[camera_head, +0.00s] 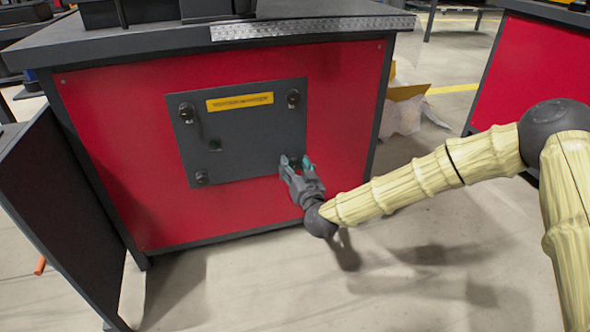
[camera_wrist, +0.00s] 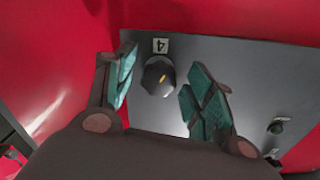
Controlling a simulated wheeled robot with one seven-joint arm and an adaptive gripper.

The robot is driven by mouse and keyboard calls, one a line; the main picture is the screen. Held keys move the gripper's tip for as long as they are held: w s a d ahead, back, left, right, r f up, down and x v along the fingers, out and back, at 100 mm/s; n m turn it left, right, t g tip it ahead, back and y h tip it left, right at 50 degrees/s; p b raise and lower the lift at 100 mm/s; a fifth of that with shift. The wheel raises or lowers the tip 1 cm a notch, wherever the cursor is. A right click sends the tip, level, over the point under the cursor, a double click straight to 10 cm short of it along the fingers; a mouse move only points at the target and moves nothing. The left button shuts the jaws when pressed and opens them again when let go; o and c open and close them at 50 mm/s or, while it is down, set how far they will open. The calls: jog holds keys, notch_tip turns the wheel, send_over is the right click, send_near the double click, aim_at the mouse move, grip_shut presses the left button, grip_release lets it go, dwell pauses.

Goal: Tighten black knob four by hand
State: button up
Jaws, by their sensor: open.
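Black knob four (camera_wrist: 157,78) sits on the dark grey panel (camera_wrist: 230,60) just below a white label marked 4 (camera_wrist: 160,46). My gripper (camera_wrist: 153,88) is open, with one teal-padded finger on each side of the knob and a visible gap to each. I cannot tell how far the fingertips stand from the panel. In the head view my gripper (camera_head: 296,163) is at the lower right corner of the panel (camera_head: 245,145), and it mostly hides that knob.
The panel is on a red cabinet wall (camera_head: 130,150). A dark open door (camera_head: 60,220) stands at left.

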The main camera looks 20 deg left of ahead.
jog(key=c, duration=1)
jog(key=shift+r+m+p, duration=0.1)
jog(key=shift+m+p, duration=0.2)
jog(key=shift+p, duration=0.15)
jog(key=m+p, duration=0.2)
jog(key=p, duration=0.1)
jog(key=shift+r+m, duration=0.15)
jog(key=shift+m, duration=0.15)
jog(key=m+p, duration=0.3)
jog(key=m, duration=0.2)
jog(key=shift+p, duration=0.35)
jog(key=m+p, duration=0.1)
jog(key=m, duration=0.4)
jog(key=shift+f+m+p, duration=0.2)
jog(key=shift+m+p, duration=0.25)
jog(key=shift+m, duration=1.45)
